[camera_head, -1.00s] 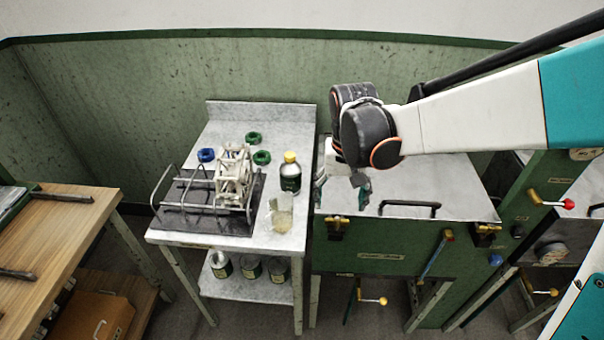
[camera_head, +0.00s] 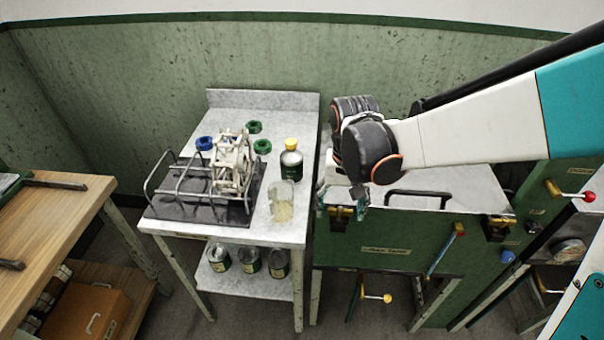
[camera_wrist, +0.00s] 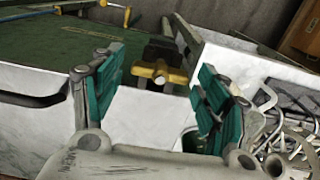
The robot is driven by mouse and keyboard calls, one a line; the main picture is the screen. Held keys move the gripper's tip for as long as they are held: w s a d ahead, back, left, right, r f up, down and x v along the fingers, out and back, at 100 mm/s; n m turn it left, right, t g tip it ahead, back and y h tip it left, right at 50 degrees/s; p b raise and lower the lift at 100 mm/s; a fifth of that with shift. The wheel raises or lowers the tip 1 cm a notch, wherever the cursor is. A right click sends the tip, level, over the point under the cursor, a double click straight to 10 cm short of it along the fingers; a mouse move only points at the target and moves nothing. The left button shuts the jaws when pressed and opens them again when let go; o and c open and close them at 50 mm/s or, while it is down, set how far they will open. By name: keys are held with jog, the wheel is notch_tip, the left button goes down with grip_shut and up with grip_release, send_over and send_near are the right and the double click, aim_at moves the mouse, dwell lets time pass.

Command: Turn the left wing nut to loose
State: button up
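The left wing nut (camera_head: 341,212) is a yellow, brass-like piece on a dark clamp at the upper left corner of the green cabinet front (camera_head: 385,262). In the wrist view the wing nut (camera_wrist: 158,72) shows near the centre, its bar lying roughly across the picture. My gripper (camera_head: 343,194) hangs just above it in the head view, partly covering the clamp. In the wrist view my gripper (camera_wrist: 160,82) is open, with teal finger pads wide apart on either side of the nut. Nothing is between the pads, and no contact with the nut shows.
A second wing nut (camera_head: 497,227) is on the cabinet's right corner. A black handle (camera_head: 418,196) stands on the pale lid. A grey table (camera_head: 230,101) at left holds a reel on a wire frame (camera_head: 232,165), a bottle (camera_head: 291,163) and a glass beaker (camera_head: 282,202).

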jog(key=shift+s+a, duration=0.1)
jog(key=shift+s, duration=0.05)
jog(key=c, duration=0.6)
jog(key=n, duration=0.3)
jog(key=shift+n+p, duration=0.3)
jog(key=n, duration=0.3)
jog(key=shift+n, duration=0.4)
jog(key=n+p, duration=0.1)
jog(key=n, duration=0.9)
jog(key=shift+n, duration=0.4)
